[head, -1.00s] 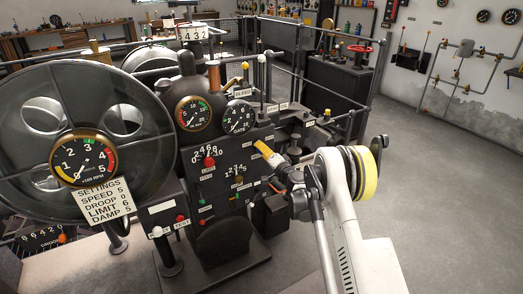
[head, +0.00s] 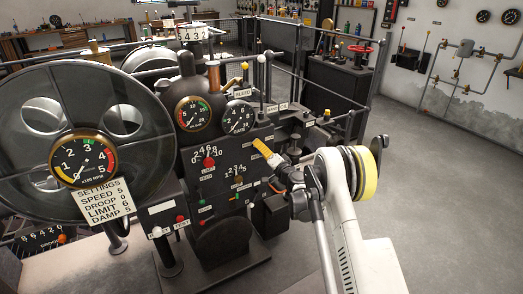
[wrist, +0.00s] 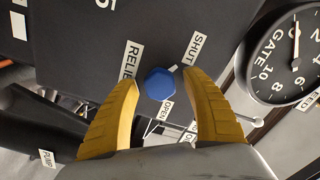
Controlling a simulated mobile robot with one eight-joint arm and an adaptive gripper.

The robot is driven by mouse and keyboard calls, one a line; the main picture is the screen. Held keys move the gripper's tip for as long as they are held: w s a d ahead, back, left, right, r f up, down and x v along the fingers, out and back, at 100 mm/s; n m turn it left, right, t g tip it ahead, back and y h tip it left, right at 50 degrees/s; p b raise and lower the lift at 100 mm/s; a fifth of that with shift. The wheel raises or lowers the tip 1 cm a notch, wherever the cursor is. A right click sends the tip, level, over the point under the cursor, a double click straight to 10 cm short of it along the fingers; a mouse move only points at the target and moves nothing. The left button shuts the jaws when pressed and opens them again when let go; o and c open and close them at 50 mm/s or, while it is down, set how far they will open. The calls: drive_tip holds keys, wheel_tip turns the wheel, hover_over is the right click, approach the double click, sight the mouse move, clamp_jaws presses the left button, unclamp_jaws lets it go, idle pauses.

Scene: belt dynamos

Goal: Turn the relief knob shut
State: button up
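The relief knob is a small blue faceted knob (wrist: 160,84) on the dark panel in the wrist view. A RELIEF label (wrist: 130,63) is at its left, a SHUT label (wrist: 195,48) at its upper right and an OPEN label (wrist: 165,111) below it. A short pale mark lies between the knob and the SHUT label; I cannot tell whether it is on the knob. My gripper (wrist: 163,80) is open, with one yellow finger on each side of the knob and gaps visible. In the head view, my gripper (head: 262,148) is at the panel's right side and the knob is hidden.
A GATE gauge (wrist: 296,55) is right of the knob in the wrist view, with a thin metal lever (wrist: 240,121) below it. The head view shows a large flywheel (head: 140,100) at left, a settings card (head: 103,200) and railings. Open floor (head: 440,190) lies at right.

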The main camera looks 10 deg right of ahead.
drive_tip(key=v, duration=1.2)
drive_tip(key=shift+r, duration=0.1)
drive_tip(key=s+a+r+n+g+y, duration=0.1)
drive_tip(key=s+a+r+n+g, duration=0.15)
drive_tip(key=r, duration=0.25)
drive_tip(key=s+a+r+n+g, duration=0.1)
drive_tip(key=s+a+r, duration=0.15)
drive_tip(key=r, duration=0.25)
drive_tip(key=s+a+r+n+g+h, duration=0.1)
drive_tip(key=s+a+r, duration=0.15)
drive_tip(key=s, duration=0.25)
drive_tip(key=s+a+r+n+g, duration=0.2)
drive_tip(key=s+r, duration=0.2)
drive_tip(key=s, duration=0.2)
drive_tip(key=s+d+f+n+g+h, duration=0.1)
drive_tip(key=s+d+h, duration=0.1)
drive_tip(key=s, duration=1.1)
drive_tip(key=s+d+f+g+h, duration=0.2)
drive_tip(key=s+d+h, duration=0.1)
drive_tip(key=s, duration=1.1)
drive_tip(key=shift+d+n+h, duration=0.3)
drive_tip(key=shift+d+n, duration=0.05)
